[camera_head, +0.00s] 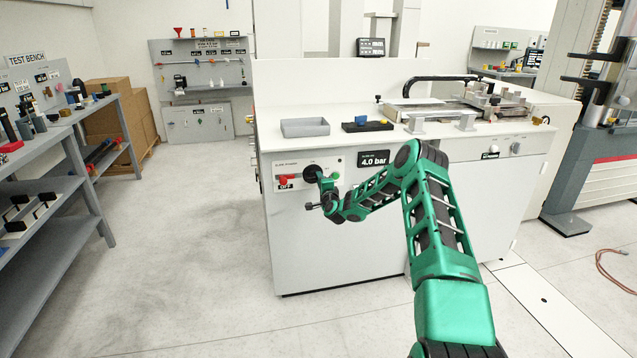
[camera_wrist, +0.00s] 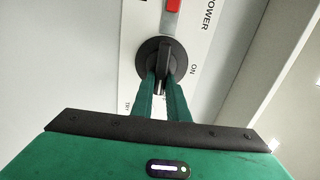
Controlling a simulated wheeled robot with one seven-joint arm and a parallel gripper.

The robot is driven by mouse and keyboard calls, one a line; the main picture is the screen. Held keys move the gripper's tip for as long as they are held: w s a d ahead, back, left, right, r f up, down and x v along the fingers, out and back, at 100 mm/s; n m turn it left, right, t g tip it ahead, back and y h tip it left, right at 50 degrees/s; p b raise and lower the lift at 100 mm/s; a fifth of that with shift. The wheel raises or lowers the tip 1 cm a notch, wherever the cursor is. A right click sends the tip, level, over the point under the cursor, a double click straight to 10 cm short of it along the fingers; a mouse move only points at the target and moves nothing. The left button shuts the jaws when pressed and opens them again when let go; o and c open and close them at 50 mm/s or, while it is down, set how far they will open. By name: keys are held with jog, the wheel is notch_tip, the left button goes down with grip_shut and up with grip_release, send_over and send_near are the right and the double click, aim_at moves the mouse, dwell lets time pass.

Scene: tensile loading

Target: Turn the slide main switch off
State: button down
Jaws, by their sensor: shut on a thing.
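The main switch (camera_wrist: 150,56) is a black round rotary knob with a raised bar handle on the white front panel of the cabinet. In the wrist view the handle points down the picture, between the green fingers of my gripper (camera_wrist: 161,84). The fingers are shut on the handle. An "ON" label is to the right of the knob. In the head view the switch (camera_head: 312,172) is a black disc at the upper left of the cabinet front, and my gripper (camera_head: 325,182) reaches it from the lower right, partly covering it.
A red part with an "OFF" sign (camera_head: 286,186) is left of the switch. A "4.0 bar" display (camera_head: 373,160) is to the right. A grey tray (camera_head: 305,127) and a black holder (camera_head: 367,125) stand on the cabinet top. Shelving (camera_head: 70,140) is at left, with clear floor between.

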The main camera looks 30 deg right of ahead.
jog(key=shift+s+d+f+m, duration=0.15)
jog(key=shift+d+f+m, duration=0.1)
jog(key=shift+f+m, duration=0.1)
jog(key=c, duration=1.7)
grip_release()
jog(key=shift+a+r, duration=0.1)
jog(key=shift+a, duration=0.1)
jog(key=v, duration=1)
jog(key=shift+s, duration=0.2)
